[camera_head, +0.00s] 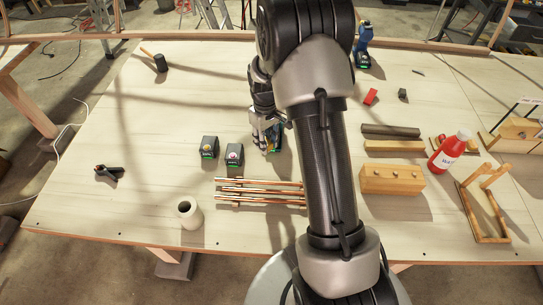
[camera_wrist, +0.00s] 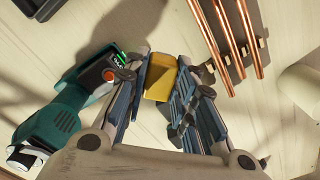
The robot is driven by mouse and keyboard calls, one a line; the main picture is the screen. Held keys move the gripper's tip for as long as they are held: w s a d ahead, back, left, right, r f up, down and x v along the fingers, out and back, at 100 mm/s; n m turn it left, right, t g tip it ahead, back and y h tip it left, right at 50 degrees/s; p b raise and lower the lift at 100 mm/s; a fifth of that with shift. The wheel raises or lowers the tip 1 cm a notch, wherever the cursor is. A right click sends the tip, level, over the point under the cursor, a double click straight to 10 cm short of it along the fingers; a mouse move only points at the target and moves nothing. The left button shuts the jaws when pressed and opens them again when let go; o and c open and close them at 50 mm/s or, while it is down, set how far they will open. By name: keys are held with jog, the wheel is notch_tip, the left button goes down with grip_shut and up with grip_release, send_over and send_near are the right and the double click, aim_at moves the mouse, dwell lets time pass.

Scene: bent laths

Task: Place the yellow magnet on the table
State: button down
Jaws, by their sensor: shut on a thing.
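The yellow magnet (camera_wrist: 160,78) is a small block between the two fingers of my gripper (camera_wrist: 162,80) in the wrist view. My gripper is shut on it, with a finger along each side. In the head view my gripper (camera_head: 267,145) points down over the middle of the pale wooden table (camera_head: 110,215), and the magnet is mostly hidden by the fingers there. I cannot tell whether the magnet touches the table. A teal power tool (camera_wrist: 62,115) with a green light lies close beside the left finger.
Copper rods (camera_head: 258,192) lie just in front of the gripper. Two dark chargers (camera_head: 209,148) (camera_head: 234,156) stand to its left. A white cup (camera_head: 189,213), a black clamp (camera_head: 108,172) and a mallet (camera_head: 160,63) are further left. A red bottle (camera_head: 449,150) and wooden blocks (camera_head: 391,180) stand right. The left table is largely clear.

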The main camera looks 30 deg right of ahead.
aim_at(267, 167)
notch_tip(267, 167, down, 11)
jog(key=shift+w+f+b, duration=0.1)
jog(key=shift+b, duration=0.65)
jog(key=shift+f, duration=0.15)
jog(key=c, duration=1.3)
grip_release()
